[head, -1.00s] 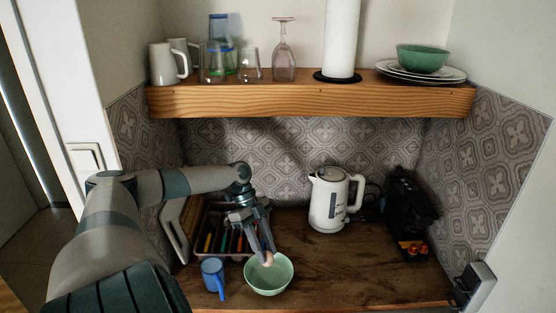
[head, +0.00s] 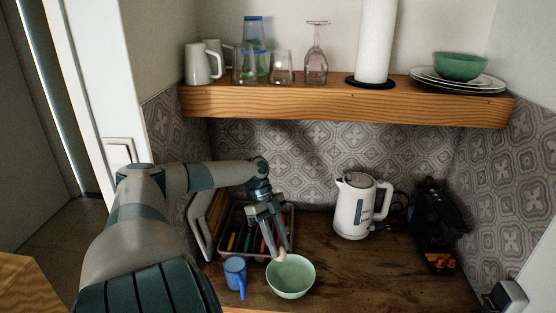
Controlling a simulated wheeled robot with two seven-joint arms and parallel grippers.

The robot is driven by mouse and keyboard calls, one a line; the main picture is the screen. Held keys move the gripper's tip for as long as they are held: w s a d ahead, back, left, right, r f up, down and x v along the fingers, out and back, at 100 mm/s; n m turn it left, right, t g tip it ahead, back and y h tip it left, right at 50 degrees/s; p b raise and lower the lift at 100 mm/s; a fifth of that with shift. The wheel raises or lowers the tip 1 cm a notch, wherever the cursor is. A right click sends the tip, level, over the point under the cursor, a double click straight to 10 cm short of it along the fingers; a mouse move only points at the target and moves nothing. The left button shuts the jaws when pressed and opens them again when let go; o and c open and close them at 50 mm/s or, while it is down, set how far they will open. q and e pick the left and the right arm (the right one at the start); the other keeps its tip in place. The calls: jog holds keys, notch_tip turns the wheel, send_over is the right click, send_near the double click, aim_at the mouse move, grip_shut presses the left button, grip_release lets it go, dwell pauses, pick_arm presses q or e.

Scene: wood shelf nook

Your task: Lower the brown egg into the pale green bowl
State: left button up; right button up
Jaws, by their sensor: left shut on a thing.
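The pale green bowl (head: 291,284) stands on the wooden counter near its front edge. My left gripper (head: 279,254) points down at the bowl's back left rim. It is shut on the brown egg (head: 281,256), a small pale patch between the fingertips, mostly hidden by the fingers. The egg appears at or just above the rim; whether it touches the bowl I cannot tell. My right gripper is not in view.
A blue mug (head: 235,272) stands close left of the bowl. Behind is a tray of coloured utensils (head: 236,222). A white kettle (head: 354,206) and a black coffee machine (head: 436,222) stand to the right. The counter (head: 370,277) right of the bowl is clear. A wooden shelf (head: 340,104) overhangs.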

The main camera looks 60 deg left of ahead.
aim_at(280, 259)
pick_arm(q)
jog(key=shift+d, duration=0.45)
dwell(0.6)
jog(key=shift+f, duration=0.1)
jog(key=shift+f+b, duration=1.05)
jog(key=shift+f, duration=1.3)
jog(key=shift+f+b, duration=0.65)
jog(key=shift+f+b, duration=0.45)
jog(key=shift+f, duration=0.3)
dwell(0.6)
